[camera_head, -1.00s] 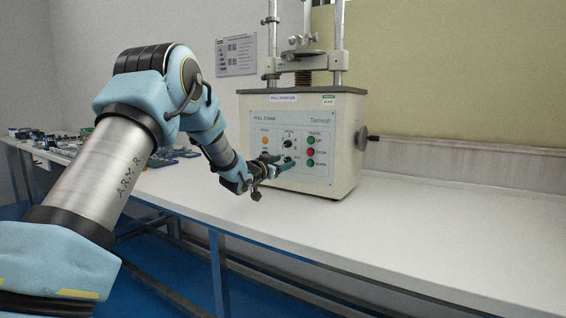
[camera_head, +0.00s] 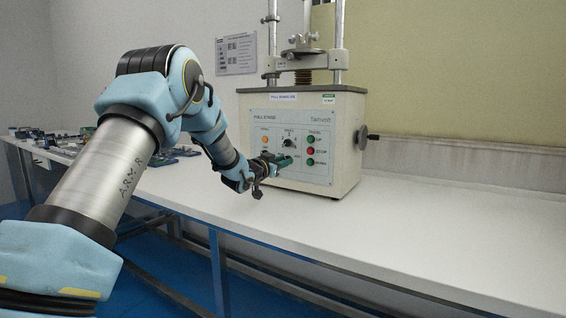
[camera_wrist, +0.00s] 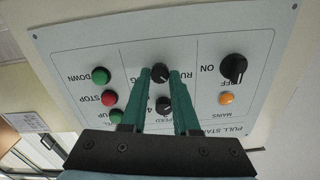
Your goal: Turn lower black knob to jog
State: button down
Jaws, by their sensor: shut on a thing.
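The lower black knob (camera_wrist: 160,72) is on the light panel (camera_wrist: 125,45) of the pull stand (camera_head: 345,110). In the wrist view, where the panel lettering is upside down, it sits between the two green fingers of my gripper (camera_wrist: 160,74), by partly covered lettering. My gripper is shut on this knob. Its pointer direction is too small to tell. In the head view my gripper (camera_head: 290,161) is at the panel's lower middle and hides the knob. The black speed knob (camera_wrist: 163,104) lies between the fingers nearer the palm, and shows above my gripper in the head view (camera_head: 289,143).
A green down button (camera_wrist: 101,76) and red stop button (camera_wrist: 109,98) are beside one finger. A larger black on/off knob (camera_wrist: 233,68) and an orange lamp (camera_wrist: 227,98) are on the other side. The white bench (camera_head: 430,225) is clear at right; small parts lie at far left.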

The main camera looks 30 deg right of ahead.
jog(key=shift+b, duration=0.3)
jog(key=shift+f+m+b, duration=0.15)
jog(key=shift+m+b, duration=8.85)
jog(key=c, duration=0.7)
grip_release()
jog(key=shift+o, duration=0.2)
